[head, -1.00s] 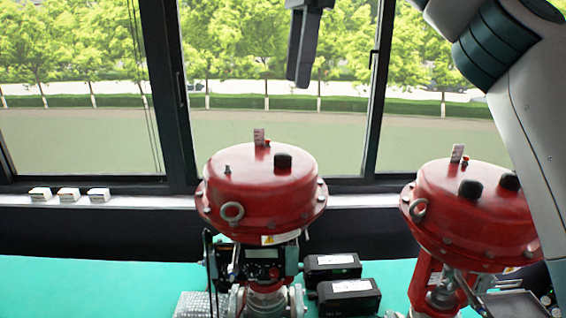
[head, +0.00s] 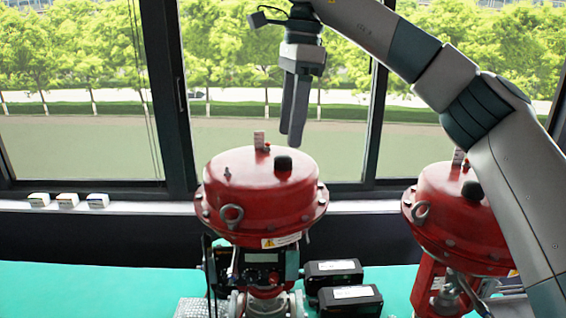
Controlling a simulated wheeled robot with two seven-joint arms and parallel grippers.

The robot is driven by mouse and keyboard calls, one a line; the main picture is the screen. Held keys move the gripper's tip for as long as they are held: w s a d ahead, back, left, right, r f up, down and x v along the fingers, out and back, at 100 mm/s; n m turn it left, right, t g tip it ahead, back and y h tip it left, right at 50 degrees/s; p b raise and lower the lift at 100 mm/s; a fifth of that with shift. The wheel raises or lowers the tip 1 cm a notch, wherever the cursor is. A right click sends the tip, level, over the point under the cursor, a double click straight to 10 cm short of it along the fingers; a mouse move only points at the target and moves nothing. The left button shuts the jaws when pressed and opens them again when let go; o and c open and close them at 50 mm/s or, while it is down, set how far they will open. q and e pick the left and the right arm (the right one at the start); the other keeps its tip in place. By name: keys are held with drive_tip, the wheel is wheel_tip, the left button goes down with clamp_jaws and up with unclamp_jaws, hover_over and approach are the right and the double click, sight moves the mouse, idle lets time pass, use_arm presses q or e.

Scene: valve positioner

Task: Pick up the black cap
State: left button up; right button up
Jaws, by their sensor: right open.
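A black cap (head: 283,163) sits upright on top of the red round valve housing (head: 262,192) in the middle of the head view. My right gripper (head: 291,136) comes down from above, with its two long grey fingers pointing at the cap. It is open and empty, and its fingertips appear a little above the cap, not touching it. Another black cap (head: 472,190) sits on the second red housing (head: 455,215) at the right, partly behind my right arm. My left gripper is not in view.
Two black boxes (head: 348,300) with white labels lie on the green table (head: 100,290), right of the middle valve. Small white boxes (head: 67,200) stand on the window sill. A small upright tag (head: 259,140) stands on the middle housing near the cap. The left table is clear.

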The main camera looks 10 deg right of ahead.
sight(283, 156)
drive_tip(key=shift+f, duration=0.1)
drive_tip(key=shift+a+f+p, duration=0.15)
drive_tip(key=shift+f+p, duration=0.15)
drive_tip(key=shift+p, duration=0.05)
drive_tip(key=f, duration=0.1)
drive_tip(key=f+p, duration=0.1)
drive_tip(key=f, duration=0.1)
drive_tip(key=shift+a, duration=0.4)
drive_tip(key=shift+a+f+p, duration=0.1)
drive_tip(key=shift+f+p, duration=0.25)
drive_tip(key=shift+f, duration=0.3)
drive_tip(key=c, duration=1.2)
